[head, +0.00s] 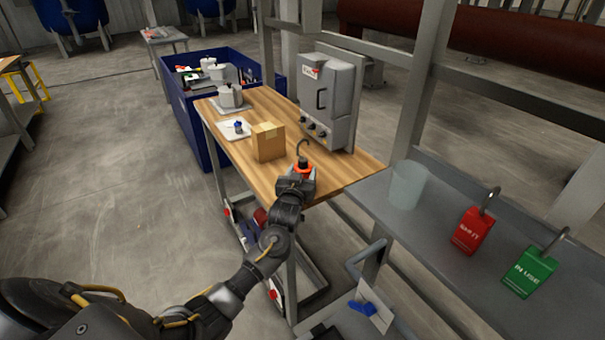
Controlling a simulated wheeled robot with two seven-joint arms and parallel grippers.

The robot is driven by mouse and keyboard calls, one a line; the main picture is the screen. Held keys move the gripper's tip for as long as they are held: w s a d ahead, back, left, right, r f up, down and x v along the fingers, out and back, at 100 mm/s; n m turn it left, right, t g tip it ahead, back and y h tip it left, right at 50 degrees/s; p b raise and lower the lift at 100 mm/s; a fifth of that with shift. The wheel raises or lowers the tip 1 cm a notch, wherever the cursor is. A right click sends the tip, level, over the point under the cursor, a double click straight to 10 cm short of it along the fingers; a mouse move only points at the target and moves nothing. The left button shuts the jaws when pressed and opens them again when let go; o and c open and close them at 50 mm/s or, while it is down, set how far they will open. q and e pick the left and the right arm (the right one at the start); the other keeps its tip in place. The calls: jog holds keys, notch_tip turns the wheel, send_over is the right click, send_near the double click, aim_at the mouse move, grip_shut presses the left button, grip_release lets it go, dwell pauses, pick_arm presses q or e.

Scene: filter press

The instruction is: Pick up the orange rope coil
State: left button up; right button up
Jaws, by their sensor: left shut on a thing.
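My left gripper (301,176) is over the front part of the wooden tabletop, its arm coming in from the lower left. It is shut on the orange rope coil (303,168), of which only a small orange part shows at the fingertips. A dark hook-shaped piece (302,148) stands up just above the orange part. The gripper hides most of the coil, and I cannot tell whether the coil touches the tabletop. My right gripper is not in view.
A cardboard box (268,142) stands left of the gripper on the wooden table (345,170). A grey cabinet (327,100) stands behind. A blue bin (202,138) stands further back.

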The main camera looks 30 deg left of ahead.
aim_at(302, 163)
pick_arm(q)
jog(key=shift+r, duration=0.5)
notch_tip(302, 163, up, 2)
jog(key=shift+r+b, duration=0.2)
jog(key=shift+b, duration=0.25)
jog(key=s+d+r, duration=0.1)
jog(key=s+r, duration=0.2)
jog(key=s, duration=0.1)
jog(key=s+d+r, duration=0.1)
jog(key=s+r, duration=0.2)
jog(key=s, duration=0.2)
jog(key=s+d+r, duration=0.1)
jog(key=s+r, duration=0.2)
jog(key=s, duration=0.1)
jog(key=shift+s+d+r+p, duration=0.25)
jog(key=shift+d+r+p, duration=0.05)
jog(key=shift+d+p, duration=0.1)
jog(key=s+d+f+m+h, duration=0.1)
jog(key=s+d+f, duration=0.1)
jog(key=s+d, duration=0.1)
jog(key=s+d+f+m+h, duration=0.1)
jog(key=s+d+f+h, duration=0.1)
jog(key=s+d, duration=0.1)
jog(key=s+d+f+h, duration=0.1)
jog(key=s+d+f, duration=0.1)
jog(key=s, duration=0.1)
jog(key=shift+s+d+m+t, duration=0.1)
jog(key=shift+d+m+t, duration=0.2)
jog(key=shift+d+m, duration=0.1)
